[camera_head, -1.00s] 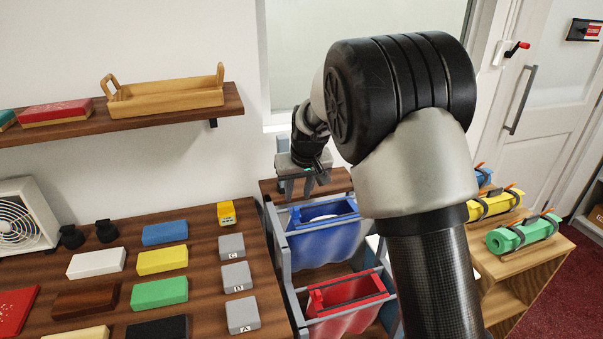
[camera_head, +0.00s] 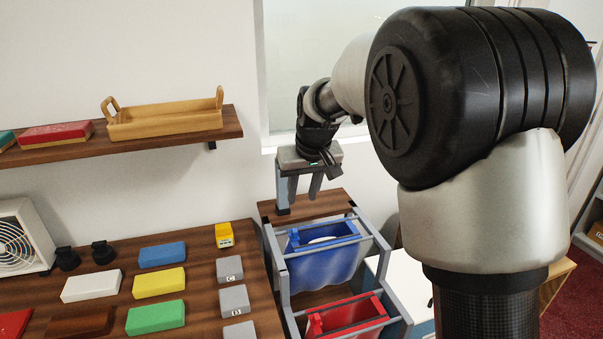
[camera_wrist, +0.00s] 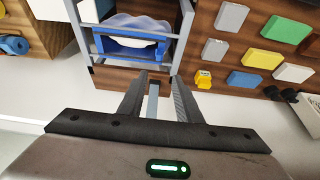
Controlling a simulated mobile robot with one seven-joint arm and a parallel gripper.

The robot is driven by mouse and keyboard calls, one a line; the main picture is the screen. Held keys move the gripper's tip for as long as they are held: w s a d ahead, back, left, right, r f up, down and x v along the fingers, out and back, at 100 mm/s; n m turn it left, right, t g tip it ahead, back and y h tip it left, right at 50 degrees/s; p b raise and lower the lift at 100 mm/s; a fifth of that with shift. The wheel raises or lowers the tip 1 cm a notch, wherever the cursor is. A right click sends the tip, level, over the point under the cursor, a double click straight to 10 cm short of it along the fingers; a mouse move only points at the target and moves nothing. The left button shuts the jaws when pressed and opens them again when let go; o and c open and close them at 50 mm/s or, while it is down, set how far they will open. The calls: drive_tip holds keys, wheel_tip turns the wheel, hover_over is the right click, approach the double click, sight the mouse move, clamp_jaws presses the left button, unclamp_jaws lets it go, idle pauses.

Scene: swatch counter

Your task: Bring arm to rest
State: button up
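My gripper (camera_head: 303,195) hangs fingers down near the back wall, above the rear of the grey rack (camera_head: 375,237) with the bags. In the wrist view my gripper (camera_wrist: 158,80) shows two dark fingers apart. Nothing is held between them; a grey bar shows through the gap. My arm rises large on the right of the head view and reaches left to the gripper. It hides part of the window and door.
A blue bag (camera_head: 330,268) and a red bag (camera_head: 345,316) hang in the rack. The counter (camera_head: 205,262) at left holds coloured blocks and grey tiles. A wall shelf (camera_head: 180,143) carries a wooden tray (camera_head: 165,122). A fan (camera_head: 20,238) stands far left.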

drive_tip(key=s+d+r+m+p, duration=0.1)
drive_tip(key=s+d+r, duration=0.3)
drive_tip(key=s, duration=0.4)
drive_tip(key=s+d+r+m+t+p, duration=0.1)
drive_tip(key=s+d+r+p, duration=0.1)
drive_tip(key=s+d+r, duration=0.35)
drive_tip(key=s+d+r+p, duration=0.1)
drive_tip(key=s+d+r, duration=0.2)
drive_tip(key=s, duration=0.6)
drive_tip(key=s+d+f+m+h+p, duration=0.1)
drive_tip(key=s+d, duration=0.1)
drive_tip(key=s, duration=0.7)
drive_tip(key=shift+s+f, duration=0.15)
drive_tip(key=shift+f, duration=0.15)
drive_tip(key=shift+d, duration=0.1)
drive_tip(key=shift+c, duration=0.3)
